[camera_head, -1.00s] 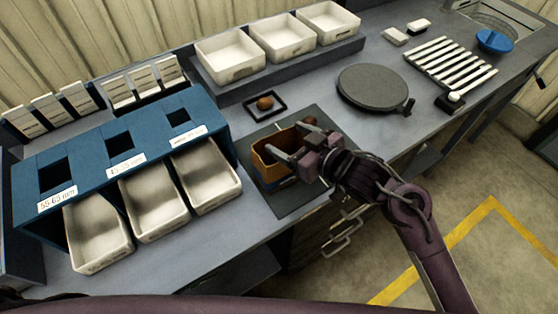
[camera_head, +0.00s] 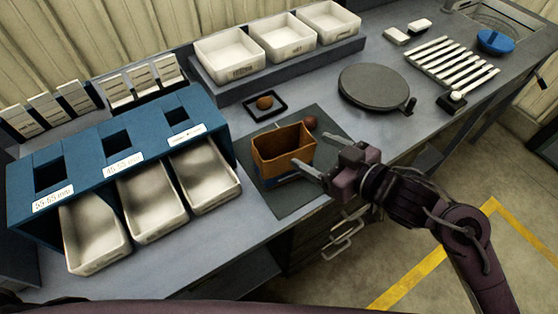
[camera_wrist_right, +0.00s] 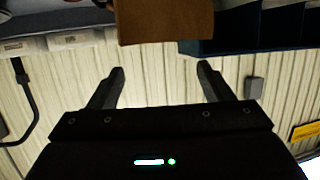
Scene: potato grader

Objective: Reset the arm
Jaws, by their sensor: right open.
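My right gripper (camera_head: 322,154) is open and empty, just right of the brown box (camera_head: 284,150) on the dark mat (camera_head: 300,198). Its fingers point left toward the box, apart from each other. In the right wrist view, the open fingers (camera_wrist_right: 160,82) show with nothing between them, and the brown box (camera_wrist_right: 165,20) shows beyond them at the top. My left gripper is not in view.
A potato (camera_head: 264,103) lies on a small black tray, and another (camera_head: 310,122) lies behind the box. The blue grader (camera_head: 88,147) with pale trays stands left. White bins (camera_head: 283,48) line the back. A round dark plate (camera_head: 373,88) lies right.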

